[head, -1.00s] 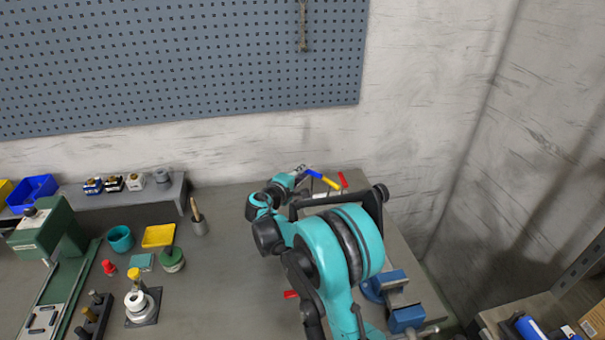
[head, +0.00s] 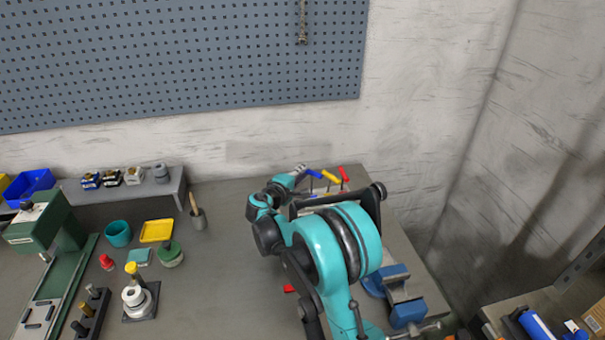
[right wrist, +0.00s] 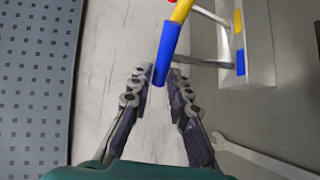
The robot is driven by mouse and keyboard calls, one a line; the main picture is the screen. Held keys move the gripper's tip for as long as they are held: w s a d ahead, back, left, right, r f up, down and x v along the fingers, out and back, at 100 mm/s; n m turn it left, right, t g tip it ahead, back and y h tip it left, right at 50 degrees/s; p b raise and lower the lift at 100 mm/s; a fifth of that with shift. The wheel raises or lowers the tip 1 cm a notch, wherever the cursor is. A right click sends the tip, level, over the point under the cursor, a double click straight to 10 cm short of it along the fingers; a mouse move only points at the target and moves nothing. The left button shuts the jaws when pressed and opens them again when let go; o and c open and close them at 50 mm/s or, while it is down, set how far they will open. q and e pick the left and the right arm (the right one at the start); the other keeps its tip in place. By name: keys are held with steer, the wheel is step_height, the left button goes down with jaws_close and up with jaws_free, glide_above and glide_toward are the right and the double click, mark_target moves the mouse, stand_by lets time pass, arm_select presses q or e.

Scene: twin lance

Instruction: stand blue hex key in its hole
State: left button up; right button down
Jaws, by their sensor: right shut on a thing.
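The blue hex key (right wrist: 167,48) has its handle between the fingertips of my right gripper (right wrist: 159,80), which is shut on it. In the head view the blue handle (head: 314,173) shows just right of my right gripper (head: 300,169). In the right wrist view a thin grey shaft runs from the blue handle to the pale holder block (right wrist: 256,38), ending by its blue patch (right wrist: 241,62). I cannot tell how deep it sits in a hole. My left gripper is not in view.
A yellow-handled key (head: 331,176) and a red-handled key (head: 344,174) stand close beside the blue one. A wrench (right wrist: 262,162) lies near the holder. A blue vise (head: 407,314) stands at the bench's right. The bench left of my arm has free room.

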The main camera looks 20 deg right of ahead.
steer(key=shift+f+b, duration=0.7)
steer(key=shift+f, duration=0.3)
steer(key=c, duration=1.3)
jaws_free()
steer(key=shift+c, duration=0.2)
steer(key=v, duration=1.2)
steer(key=shift+r, duration=0.1)
